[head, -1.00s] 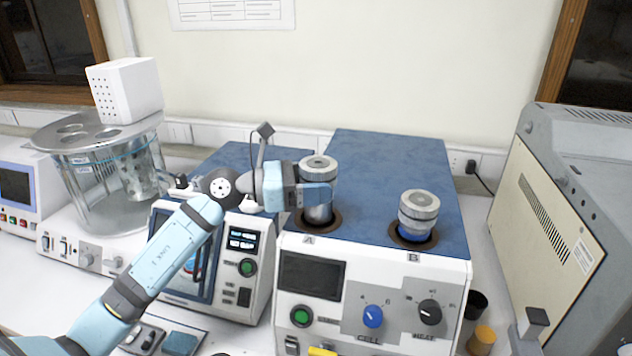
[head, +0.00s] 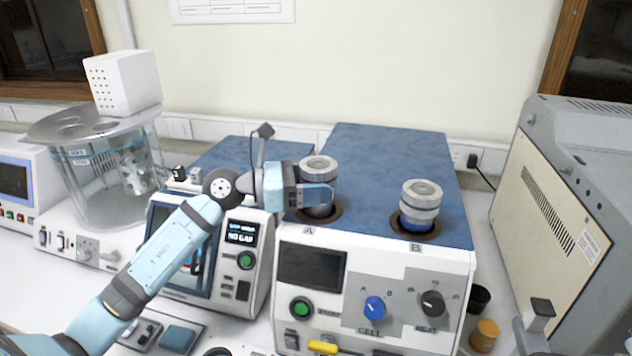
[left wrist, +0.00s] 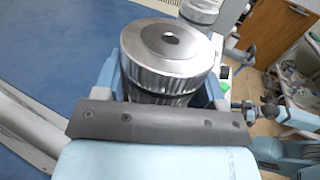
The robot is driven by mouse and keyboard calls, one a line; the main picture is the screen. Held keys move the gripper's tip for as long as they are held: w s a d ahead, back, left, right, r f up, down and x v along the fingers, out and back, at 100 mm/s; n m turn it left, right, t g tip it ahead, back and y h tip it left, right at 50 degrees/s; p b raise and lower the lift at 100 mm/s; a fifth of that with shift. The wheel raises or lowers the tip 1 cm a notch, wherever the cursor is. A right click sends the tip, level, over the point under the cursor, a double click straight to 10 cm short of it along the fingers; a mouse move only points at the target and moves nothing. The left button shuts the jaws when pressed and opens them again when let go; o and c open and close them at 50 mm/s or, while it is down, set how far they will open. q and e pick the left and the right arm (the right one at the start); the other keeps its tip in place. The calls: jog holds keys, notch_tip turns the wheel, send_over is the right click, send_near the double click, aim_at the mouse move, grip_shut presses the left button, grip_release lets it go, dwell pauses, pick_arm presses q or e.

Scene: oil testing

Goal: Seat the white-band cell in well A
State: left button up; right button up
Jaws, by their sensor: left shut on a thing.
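A silver metal cell (head: 319,169) stands upright at well A (head: 333,213), its lower part inside the dark ring of the well. My left gripper (head: 317,196) is shut on this cell from the left. In the left wrist view the cell's knurled cap (left wrist: 168,52) sits between the fingers of the left gripper (left wrist: 165,95). The cell's band is hidden by the fingers, so its colour cannot be told. My right gripper is not clearly seen.
The blue-topped tester (head: 385,160) has knobs and a green button on its front. A smaller instrument (head: 240,245) stands to its left, below my left arm. A glass bath (head: 105,180) is farther left. A large grey machine (head: 570,190) stands at the right.

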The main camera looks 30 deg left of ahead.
pick_arm(q)
jog(key=shift+f+b, duration=0.35)
jog(key=shift+f, duration=0.15)
jog(key=o, duration=1.1)
jog(key=shift+c, duration=0.2)
jog(key=shift+o, duration=0.6)
jog(key=shift+f, duration=0.1)
jog(key=b+v, duration=0.4)
jog(key=v, duration=0.9)
jog(key=shift+s+a, duration=0.3)
